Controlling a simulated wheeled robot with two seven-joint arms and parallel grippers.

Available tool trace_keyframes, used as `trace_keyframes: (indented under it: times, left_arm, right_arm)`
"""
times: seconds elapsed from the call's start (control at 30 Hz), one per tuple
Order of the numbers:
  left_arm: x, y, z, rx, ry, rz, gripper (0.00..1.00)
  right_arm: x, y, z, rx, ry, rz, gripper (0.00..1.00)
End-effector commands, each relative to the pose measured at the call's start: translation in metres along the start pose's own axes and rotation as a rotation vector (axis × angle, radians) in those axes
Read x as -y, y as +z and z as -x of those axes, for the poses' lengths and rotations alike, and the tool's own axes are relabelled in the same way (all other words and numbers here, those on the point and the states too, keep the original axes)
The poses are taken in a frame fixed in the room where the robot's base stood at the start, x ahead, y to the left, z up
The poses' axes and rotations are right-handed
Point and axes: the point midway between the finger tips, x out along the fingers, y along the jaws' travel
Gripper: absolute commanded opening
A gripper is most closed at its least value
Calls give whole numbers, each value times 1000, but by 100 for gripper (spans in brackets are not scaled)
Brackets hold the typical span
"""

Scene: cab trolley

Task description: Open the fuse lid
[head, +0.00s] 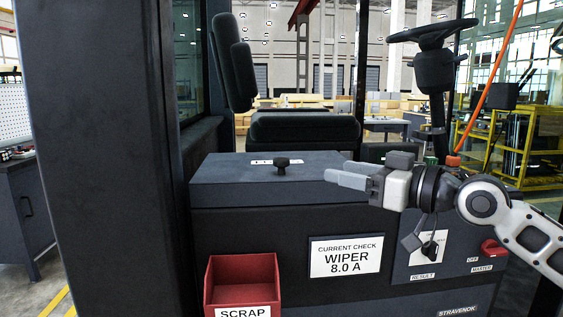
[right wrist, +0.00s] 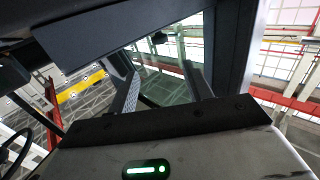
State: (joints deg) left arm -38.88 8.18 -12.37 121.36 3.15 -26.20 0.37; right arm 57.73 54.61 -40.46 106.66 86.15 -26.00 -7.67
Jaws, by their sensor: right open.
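The fuse lid (head: 225,172) is a dark grey flat panel on top of the cab's console, lying closed. A black knob (head: 282,164) stands up from its middle, beside a white label that is partly hidden. My right gripper (head: 338,178) comes in from the right, over the right part of the lid, with its fingers pointing left. It is open and empty, apart from the knob and to its right. In the right wrist view my two fingers (right wrist: 160,85) stand apart with nothing between them. My left gripper is not in view.
A red scrap bin (head: 242,278) hangs on the console front, left of a "CURRENT CHECK WIPER 8.0 A" sign (head: 346,257). A red master switch (head: 492,247) is at the right. A seat (head: 303,130) stands behind the lid, a steering wheel (head: 432,32) behind right. A thick dark pillar (head: 105,150) fills the left.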

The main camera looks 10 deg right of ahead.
Motion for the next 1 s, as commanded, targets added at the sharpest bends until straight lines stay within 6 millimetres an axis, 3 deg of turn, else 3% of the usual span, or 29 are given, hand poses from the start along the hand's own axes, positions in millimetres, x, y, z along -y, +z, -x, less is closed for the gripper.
trace_keyframes:
  times: [0.6,0.8,1.0]
  left_arm:
    - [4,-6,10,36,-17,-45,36]
    - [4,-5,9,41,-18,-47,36]
    - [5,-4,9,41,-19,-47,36]
  right_arm:
    - [2,-2,-125,-2,-4,-2,50]
    - [1,-1,-144,-1,-3,-1,50]
    - [2,0,-149,-1,-3,0,50]
